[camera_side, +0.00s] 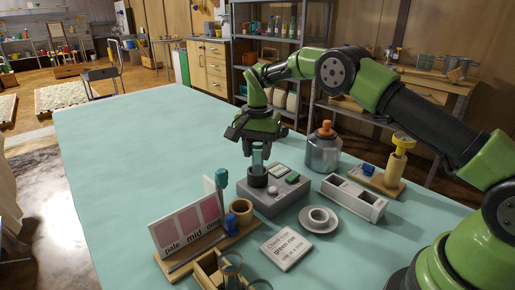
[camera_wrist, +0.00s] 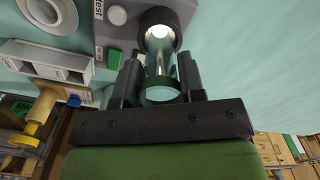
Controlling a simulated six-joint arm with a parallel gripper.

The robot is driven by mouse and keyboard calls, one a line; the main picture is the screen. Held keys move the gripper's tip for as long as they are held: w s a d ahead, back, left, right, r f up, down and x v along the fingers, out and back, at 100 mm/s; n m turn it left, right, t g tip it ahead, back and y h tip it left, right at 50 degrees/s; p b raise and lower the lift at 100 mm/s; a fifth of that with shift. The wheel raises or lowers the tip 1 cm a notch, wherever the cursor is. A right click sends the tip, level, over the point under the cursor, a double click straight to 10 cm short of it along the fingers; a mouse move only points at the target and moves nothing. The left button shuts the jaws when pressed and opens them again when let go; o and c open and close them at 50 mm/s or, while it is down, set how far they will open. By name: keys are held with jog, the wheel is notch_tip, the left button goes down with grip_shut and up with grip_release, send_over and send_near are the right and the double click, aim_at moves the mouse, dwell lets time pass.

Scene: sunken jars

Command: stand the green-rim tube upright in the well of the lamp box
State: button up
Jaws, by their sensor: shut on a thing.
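The lamp box (camera_side: 282,199) is a grey box with a white knob and a green button on top. Its well is a dark round collar (camera_side: 258,177) at the back left corner. My gripper (camera_side: 258,146) points down above it, shut on the green-rim tube (camera_side: 258,160). The clear tube looks upright, its lower end at or inside the collar; how deep is hidden. In the wrist view the tube (camera_wrist: 160,62) is between the two fingers (camera_wrist: 158,80), its green rim nearest the camera. Light glows at its far end inside the dark collar (camera_wrist: 146,16).
A colour chart stand (camera_side: 186,225) is front left, a card (camera_side: 286,249) in front. A saucer with a cup (camera_side: 333,224), a white divided tray (camera_side: 352,200) and an orange-stoppered jar (camera_side: 323,154) stand to the right. A wooden rack (camera_side: 208,276) is nearest. The table's left is clear.

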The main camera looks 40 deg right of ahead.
jog(key=shift+f, duration=0.25)
jog(key=o, duration=1)
notch_tip(320, 180, up, 10)
jog(key=shift+f, duration=0.1)
